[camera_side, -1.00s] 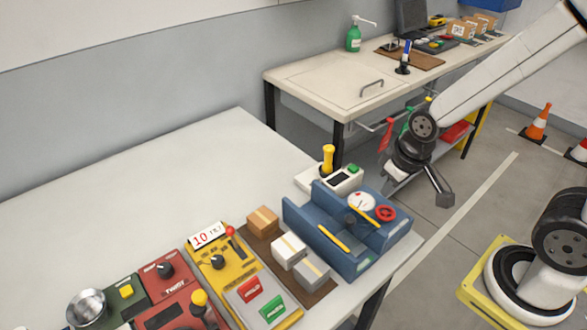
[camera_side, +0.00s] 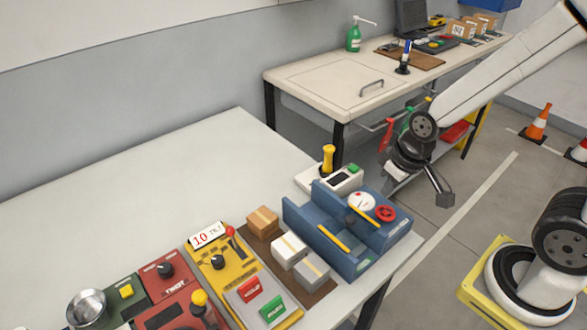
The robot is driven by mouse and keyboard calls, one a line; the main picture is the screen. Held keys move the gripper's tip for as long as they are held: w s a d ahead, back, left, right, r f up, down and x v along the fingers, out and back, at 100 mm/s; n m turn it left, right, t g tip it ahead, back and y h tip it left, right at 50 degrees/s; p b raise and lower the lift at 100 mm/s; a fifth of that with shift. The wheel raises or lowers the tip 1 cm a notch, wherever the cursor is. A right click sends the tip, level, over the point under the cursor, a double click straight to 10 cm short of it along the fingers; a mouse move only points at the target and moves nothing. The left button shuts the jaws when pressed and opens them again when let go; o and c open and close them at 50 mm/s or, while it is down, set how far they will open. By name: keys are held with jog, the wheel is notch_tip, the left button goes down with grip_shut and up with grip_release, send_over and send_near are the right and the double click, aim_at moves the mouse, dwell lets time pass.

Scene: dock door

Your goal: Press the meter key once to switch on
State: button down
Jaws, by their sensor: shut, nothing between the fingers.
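The meter (camera_side: 343,180) is a small white box with a dark display, on the table's right part behind a blue fixture. Its green key (camera_side: 354,169) sits on top near its back right corner. The display is too small to read. My gripper (camera_side: 441,192) hangs to the right of the meter, past the table edge and over the floor in this view. It looks shut and empty, and it is apart from the key. Its fingertips are small and dark here.
The blue fixture (camera_side: 357,263) with yellow bars and a red wheel stands in front of the meter. A yellow-handled post (camera_side: 327,160) stands close to its left. Boxes (camera_side: 288,250) and control panels (camera_side: 218,262) fill the front. The table's back left is clear.

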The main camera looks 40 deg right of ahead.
notch_tip(320, 180, up, 5)
jog(key=n+t+y, duration=0.2)
jog(key=n+t, duration=0.4)
jog(key=n, duration=0.5)
send_over(357, 168)
jog(key=shift+f, duration=0.1)
jog(key=shift+f, duration=0.1)
jog(key=shift+f, duration=4.3)
